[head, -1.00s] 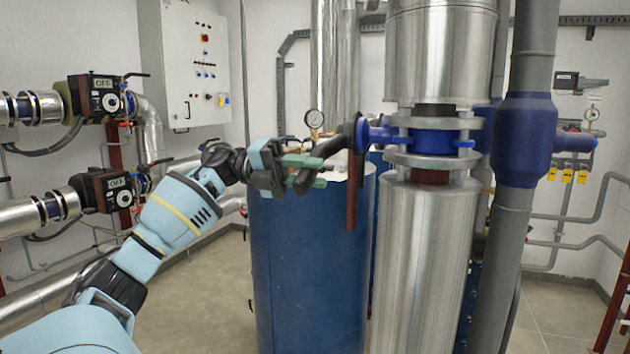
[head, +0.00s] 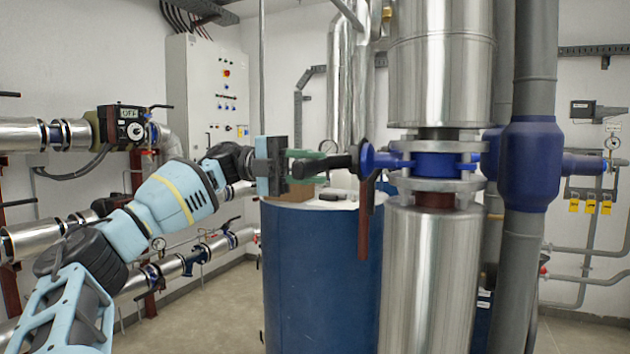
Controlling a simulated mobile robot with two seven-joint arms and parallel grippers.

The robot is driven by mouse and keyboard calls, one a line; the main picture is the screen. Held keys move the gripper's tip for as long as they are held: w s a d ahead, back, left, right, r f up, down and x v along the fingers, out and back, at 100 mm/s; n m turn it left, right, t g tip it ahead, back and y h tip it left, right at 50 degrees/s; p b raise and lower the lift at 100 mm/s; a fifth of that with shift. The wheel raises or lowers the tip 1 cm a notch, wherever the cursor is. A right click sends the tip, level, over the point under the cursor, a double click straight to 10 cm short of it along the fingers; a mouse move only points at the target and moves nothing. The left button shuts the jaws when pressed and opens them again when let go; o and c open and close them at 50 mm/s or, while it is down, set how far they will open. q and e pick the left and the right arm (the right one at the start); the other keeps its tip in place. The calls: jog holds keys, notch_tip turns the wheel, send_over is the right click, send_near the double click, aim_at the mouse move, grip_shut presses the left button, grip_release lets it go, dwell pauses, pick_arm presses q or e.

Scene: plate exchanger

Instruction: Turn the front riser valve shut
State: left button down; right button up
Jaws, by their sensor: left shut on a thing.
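The front riser valve (head: 437,165) is a blue body clamped between grey flanges on the thick silver riser. Its blue stem reaches left to a black lever handle (head: 341,162), which now lies nearly level and points left. My left gripper (head: 316,164), with green fingers, is shut on the outer end of this handle. The fingers partly hide the handle's tip. My right gripper is not in view.
A blue tank (head: 318,270) stands behind the handle. A grey pipe with a blue fitting (head: 530,165) runs close right of the riser. A dark red bar (head: 363,222) hangs below the stem. Pipes with black actuators (head: 128,127) line the left wall; floor shows between.

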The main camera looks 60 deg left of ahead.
pick_arm(q)
jog(key=shift+r+n, duration=0.3)
jog(key=shift+r, duration=0.15)
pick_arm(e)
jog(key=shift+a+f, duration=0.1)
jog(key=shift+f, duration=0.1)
pick_arm(q)
jog(key=shift+s+r, duration=0.1)
jog(key=shift+r, duration=0.15)
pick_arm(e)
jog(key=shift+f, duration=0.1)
pick_arm(q)
jog(key=c, duration=1.1)
grip_release()
jog(key=shift+f, duration=0.2)
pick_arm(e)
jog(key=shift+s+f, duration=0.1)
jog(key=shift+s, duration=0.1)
pick_arm(q)
jog(key=shift+s+a+b, duration=0.15)
jog(key=shift+a+b, duration=0.15)
jog(key=shift+a, duration=0.15)
jog(key=v, duration=0.7)
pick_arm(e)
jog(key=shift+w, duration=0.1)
